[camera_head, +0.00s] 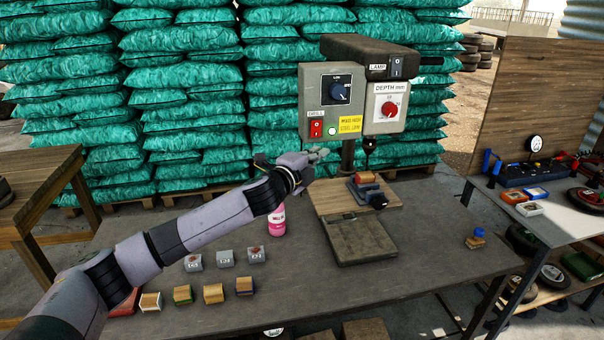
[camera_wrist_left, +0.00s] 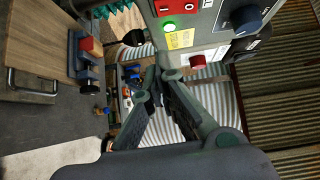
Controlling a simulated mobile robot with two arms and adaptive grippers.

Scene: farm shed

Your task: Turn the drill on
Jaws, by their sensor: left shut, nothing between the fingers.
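The drill press (camera_head: 325,83) stands on the dark workbench, with a grey control box on its front. A red rocker switch (camera_head: 316,128) sits at the box's lower left, and a green light (camera_head: 332,130) beside it looks lit. In the left wrist view the red switch (camera_wrist_left: 165,7) is cut by the top edge, with the green light (camera_wrist_left: 169,25) below it. My left gripper (camera_head: 322,154) is shut and empty, just below the control box and apart from the switch. In the left wrist view its fingertips (camera_wrist_left: 153,78) meet. My right gripper is not in view.
A vise (camera_head: 367,190) holding a reddish-brown block sits on the drill's wooden table. A pink bottle (camera_head: 277,222) stands near my left forearm. Several small blocks (camera_head: 213,293) lie at the bench's front left. A side table (camera_head: 560,190) with tools stands right.

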